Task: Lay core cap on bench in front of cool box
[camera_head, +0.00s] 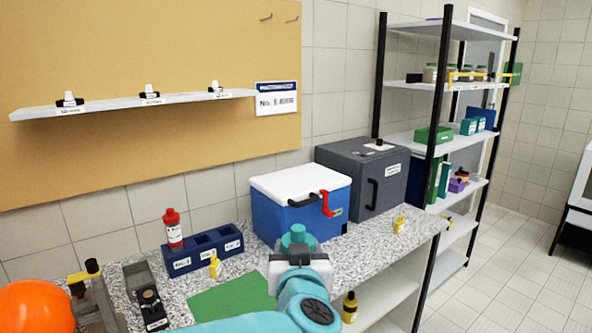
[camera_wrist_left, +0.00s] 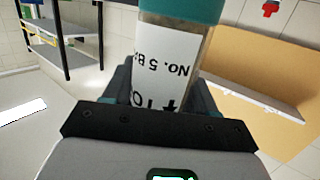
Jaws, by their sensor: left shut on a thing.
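My left gripper (camera_head: 299,260) is shut on a clear tube with a teal cap (camera_head: 297,235), held above the bench in front of the cool box. In the left wrist view the tube's white label (camera_wrist_left: 172,68) reads "No. 5 B…" upside down, and the teal cap (camera_wrist_left: 182,9) is at the top edge. The gripper (camera_wrist_left: 165,98) has a finger on each side of the tube. The cool box (camera_head: 275,209) is blue with a white lid, a black handle and a red latch. The bench (camera_head: 372,252) has a speckled granite top. My right gripper is not in view.
A dark grey box (camera_head: 345,170) stands right of the cool box. A blue rack (camera_head: 185,264) with a red bottle (camera_head: 173,230) stands to its left. A green mat (camera_head: 225,303) lies on the bench. A yellow item (camera_head: 399,225) stands near the right end. Bench between is clear.

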